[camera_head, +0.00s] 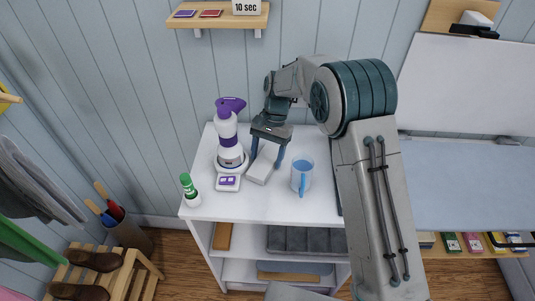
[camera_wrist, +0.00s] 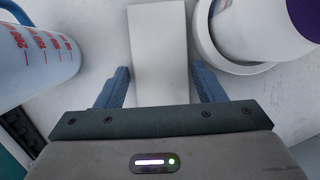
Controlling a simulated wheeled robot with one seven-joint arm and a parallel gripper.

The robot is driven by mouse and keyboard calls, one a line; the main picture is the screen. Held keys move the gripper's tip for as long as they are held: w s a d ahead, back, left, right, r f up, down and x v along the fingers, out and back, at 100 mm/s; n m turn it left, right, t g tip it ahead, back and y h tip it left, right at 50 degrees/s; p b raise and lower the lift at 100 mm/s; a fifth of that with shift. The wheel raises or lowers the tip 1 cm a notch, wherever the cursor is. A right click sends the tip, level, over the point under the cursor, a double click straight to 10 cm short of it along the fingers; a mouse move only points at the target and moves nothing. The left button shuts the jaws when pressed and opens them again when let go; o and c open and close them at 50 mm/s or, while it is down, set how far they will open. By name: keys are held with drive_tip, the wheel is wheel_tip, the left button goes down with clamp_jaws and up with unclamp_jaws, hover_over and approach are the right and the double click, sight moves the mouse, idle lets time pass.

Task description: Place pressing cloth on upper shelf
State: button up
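A white, flat, oblong item (camera_head: 262,168), apparently the folded pressing cloth, lies on the white top of the shelf unit (camera_head: 240,205). It also shows in the wrist view (camera_wrist: 160,50), running away from my gripper. My gripper (camera_head: 267,160) points down over it with its blue fingers apart, one on each side. In the wrist view, the fingers (camera_wrist: 162,85) straddle the item with narrow gaps. A wooden wall shelf (camera_head: 218,20) is at the upper left. The unit's upper inner shelf (camera_head: 250,244) holds a dark grey folded item (camera_head: 300,240).
A purple-white spray bottle (camera_head: 229,140) stands close left of my gripper, a blue measuring jug (camera_head: 302,175) close right. A green-capped bottle (camera_head: 189,188) and small purple-white box (camera_head: 228,182) stand near the left edge. An ironing board (camera_head: 465,180) is at right.

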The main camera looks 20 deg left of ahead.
drive_tip(key=v, duration=1.2)
drive_tip(key=shift+r+b, duration=0.25)
drive_tip(key=shift+b, duration=0.2)
